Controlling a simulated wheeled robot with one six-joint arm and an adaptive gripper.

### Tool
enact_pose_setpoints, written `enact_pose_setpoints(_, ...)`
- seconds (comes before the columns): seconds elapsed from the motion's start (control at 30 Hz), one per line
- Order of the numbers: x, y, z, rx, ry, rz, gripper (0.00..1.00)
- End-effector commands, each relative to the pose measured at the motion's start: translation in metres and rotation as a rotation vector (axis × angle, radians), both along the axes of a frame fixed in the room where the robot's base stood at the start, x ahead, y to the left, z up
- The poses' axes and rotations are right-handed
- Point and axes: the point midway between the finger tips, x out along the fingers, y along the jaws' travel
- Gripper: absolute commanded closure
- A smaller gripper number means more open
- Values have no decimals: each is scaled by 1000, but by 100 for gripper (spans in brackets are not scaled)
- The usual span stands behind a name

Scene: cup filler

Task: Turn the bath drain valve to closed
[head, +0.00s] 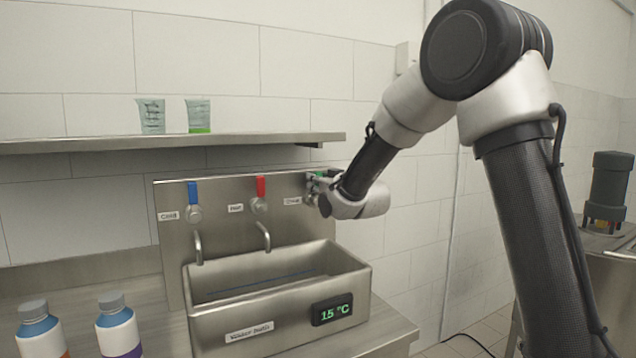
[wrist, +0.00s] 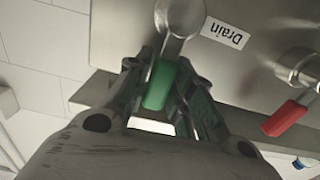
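The drain valve's green lever (wrist: 160,85) sits below its round metal body (wrist: 178,18) in the upside-down wrist view, so it points up on the panel. A label reading "Drain" (wrist: 226,32) is beside it. My gripper (wrist: 164,75) has one finger on each side of the lever, close against it, and appears shut on it. In the head view my gripper (head: 322,184) reaches the right end of the steel panel and mostly hides the drain valve. The steel water bath (head: 280,310) below has a green display reading about 15 °C.
Blue (head: 193,193) and red (head: 261,187) levers stand upright to the left on the panel, above two spouts. A shelf (head: 170,141) with two cups is above. Two bottles (head: 118,325) stand front left. A machine (head: 608,190) is at right.

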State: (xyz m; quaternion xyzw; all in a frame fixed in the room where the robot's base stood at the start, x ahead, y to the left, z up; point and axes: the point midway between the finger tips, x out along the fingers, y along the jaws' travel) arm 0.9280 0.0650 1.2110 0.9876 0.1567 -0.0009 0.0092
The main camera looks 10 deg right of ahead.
Motion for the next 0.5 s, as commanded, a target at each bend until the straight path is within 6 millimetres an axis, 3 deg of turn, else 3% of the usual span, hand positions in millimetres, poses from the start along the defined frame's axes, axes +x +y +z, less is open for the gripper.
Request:
enact_pose_setpoints(0.07, 0, 0, 0, 1, -1, 0, 59)
enact_pose_setpoints(0.37, 0, 0, 2, 3, -3, 0, 59)
enact_pose_setpoints(0.5, -11, -4, 2, 3, -4, -1, 59)
